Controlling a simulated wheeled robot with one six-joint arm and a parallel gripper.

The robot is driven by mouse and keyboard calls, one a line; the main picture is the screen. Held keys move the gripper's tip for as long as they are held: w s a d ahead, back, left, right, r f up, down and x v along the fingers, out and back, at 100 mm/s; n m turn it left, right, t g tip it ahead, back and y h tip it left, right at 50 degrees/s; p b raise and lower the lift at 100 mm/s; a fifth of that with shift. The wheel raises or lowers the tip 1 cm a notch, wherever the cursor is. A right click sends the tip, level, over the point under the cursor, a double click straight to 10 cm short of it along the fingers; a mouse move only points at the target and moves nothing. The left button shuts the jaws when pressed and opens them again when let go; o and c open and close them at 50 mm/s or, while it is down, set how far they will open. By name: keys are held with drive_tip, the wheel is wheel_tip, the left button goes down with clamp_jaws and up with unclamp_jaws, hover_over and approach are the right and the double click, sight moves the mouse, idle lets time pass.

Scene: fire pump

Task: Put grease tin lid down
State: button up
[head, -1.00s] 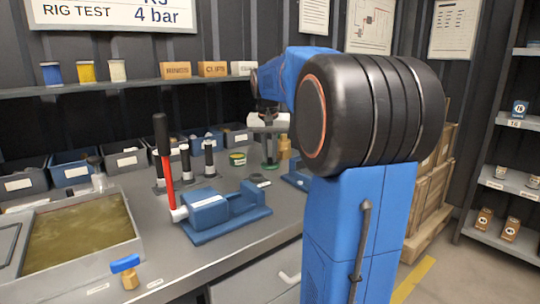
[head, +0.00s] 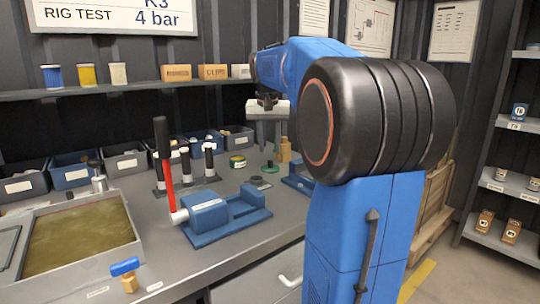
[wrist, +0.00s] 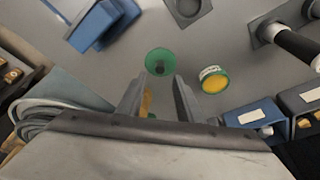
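The green grease tin lid (wrist: 160,61) lies flat on the grey bench in the wrist view, with a dark knob-like spot at its middle. It also shows small in the head view (head: 270,168). The open grease tin (wrist: 213,80), green-rimmed with yellow grease inside, stands to the lid's right in the wrist view and to its left in the head view (head: 237,162). My gripper (wrist: 158,82) is open and empty, its fingers apart, raised above the lid. In the head view its fingertips are hard to make out.
A dark square plate with a hole (wrist: 187,8) lies near the lid. A brass fitting (head: 285,150) stands close behind it.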

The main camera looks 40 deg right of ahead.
drive_tip(key=v, duration=0.6)
drive_tip(key=shift+r, duration=0.3)
drive_tip(key=shift+s, duration=0.1)
